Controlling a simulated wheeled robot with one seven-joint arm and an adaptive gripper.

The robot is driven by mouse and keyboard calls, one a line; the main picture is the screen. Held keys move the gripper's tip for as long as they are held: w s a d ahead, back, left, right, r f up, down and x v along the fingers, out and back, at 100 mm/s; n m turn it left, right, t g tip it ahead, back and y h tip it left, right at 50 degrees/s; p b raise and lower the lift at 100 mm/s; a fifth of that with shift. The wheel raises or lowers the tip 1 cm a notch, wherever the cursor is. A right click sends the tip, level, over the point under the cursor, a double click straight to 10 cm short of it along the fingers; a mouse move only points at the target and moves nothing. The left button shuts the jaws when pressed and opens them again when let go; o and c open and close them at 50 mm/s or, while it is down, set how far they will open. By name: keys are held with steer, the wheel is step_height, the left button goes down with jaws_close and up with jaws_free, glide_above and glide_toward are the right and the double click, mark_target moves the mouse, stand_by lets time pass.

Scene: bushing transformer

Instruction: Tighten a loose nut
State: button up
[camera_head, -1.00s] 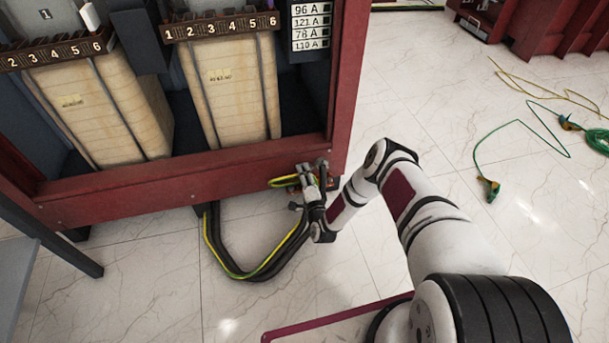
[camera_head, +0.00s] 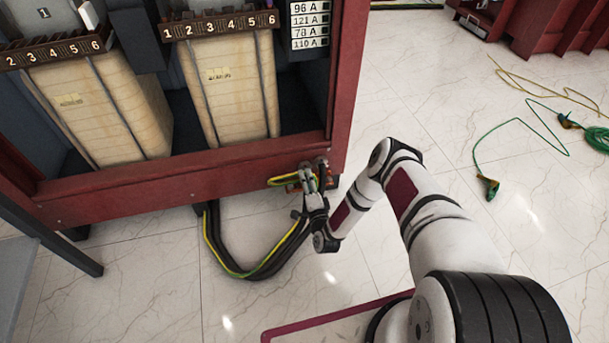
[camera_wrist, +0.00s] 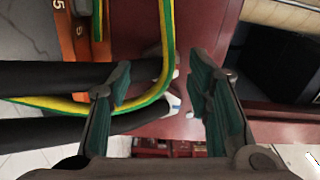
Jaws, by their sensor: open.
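My gripper (camera_head: 313,177) is at the lower right corner of the red transformer frame (camera_head: 180,178), beside the cable ends. In the wrist view my gripper (camera_wrist: 160,75) is open, with its two green-padded fingers apart. A yellow-green cable (camera_wrist: 168,45) curves beside the left finger and shows between the fingers. Small pale metal bits (camera_wrist: 173,104) show behind the cable between the fingers; I cannot tell whether one is the loose nut. No nut is clear in the head view.
Black cables (camera_wrist: 30,80) come in from the left in the wrist view. An orange numbered strip (camera_wrist: 72,35) is at upper left. In the head view, a cable bundle (camera_head: 255,270) loops on the floor, and green cables (camera_head: 530,125) lie right on open tiles.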

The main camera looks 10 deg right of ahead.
steer(key=s, duration=0.8)
steer(key=shift+s, duration=0.1)
